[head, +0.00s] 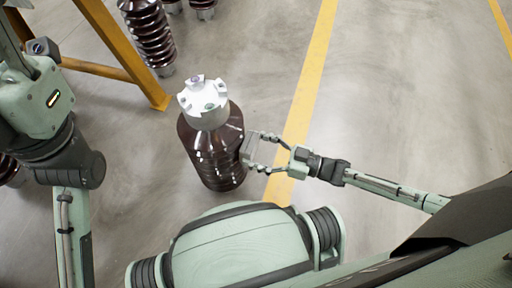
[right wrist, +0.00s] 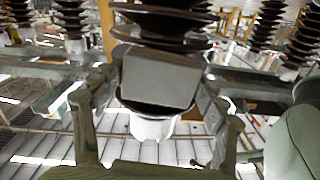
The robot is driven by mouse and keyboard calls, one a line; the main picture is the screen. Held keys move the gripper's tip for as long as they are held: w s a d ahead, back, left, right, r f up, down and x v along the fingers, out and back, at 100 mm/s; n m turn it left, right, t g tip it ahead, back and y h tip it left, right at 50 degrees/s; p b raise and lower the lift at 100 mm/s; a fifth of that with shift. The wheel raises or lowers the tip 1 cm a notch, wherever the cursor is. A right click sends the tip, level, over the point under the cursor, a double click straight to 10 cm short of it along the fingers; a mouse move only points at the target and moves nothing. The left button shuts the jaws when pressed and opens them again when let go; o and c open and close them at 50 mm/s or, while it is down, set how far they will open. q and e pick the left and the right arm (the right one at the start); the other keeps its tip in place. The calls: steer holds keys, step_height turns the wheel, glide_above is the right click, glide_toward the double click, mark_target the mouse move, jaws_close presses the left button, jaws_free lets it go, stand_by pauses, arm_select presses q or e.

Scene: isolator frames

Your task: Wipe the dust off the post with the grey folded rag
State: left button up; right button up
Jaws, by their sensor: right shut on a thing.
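The post (head: 212,150) is a dark brown, glossy ribbed insulator standing upright on the floor, with a whitish metal cap (head: 208,118) on top. My right gripper (head: 252,150) comes in from the right and is shut on the grey folded rag (right wrist: 158,78). It holds the rag at the post's right side; the rag shows as a small grey patch in the head view (head: 250,146). In the right wrist view the rag covers part of the post's ribs (right wrist: 165,22). I cannot tell whether rag and post touch. Dust is not clearly visible. My left gripper is out of view.
A yellow-orange steel frame (head: 128,50) stands at upper left, with other brown insulators (head: 150,32) behind it. A yellow line (head: 310,80) runs along the grey floor right of the post. The floor at right is open.

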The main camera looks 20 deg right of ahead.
mark_target(242, 132)
steer(key=shift+a+f+b, duration=0.1)
steer(key=shift+f+b, duration=1.35)
steer(key=shift+f, duration=0.3)
steer(key=shift+s+r+p, duration=0.1)
steer(key=shift+r+p, duration=1.8)
steer(key=shift+r, duration=0.1)
step_height(242, 132, up, 7)
steer(key=p, duration=0.6)
steer(key=shift+f, duration=0.1)
steer(key=shift+s+d, duration=0.1)
steer(key=shift+d, duration=0.25)
steer(key=shift+p+v, duration=0.3)
steer(key=shift+v, duration=2.35)
steer(key=shift+s, duration=0.1)
steer(key=shift+v, duration=1.45)
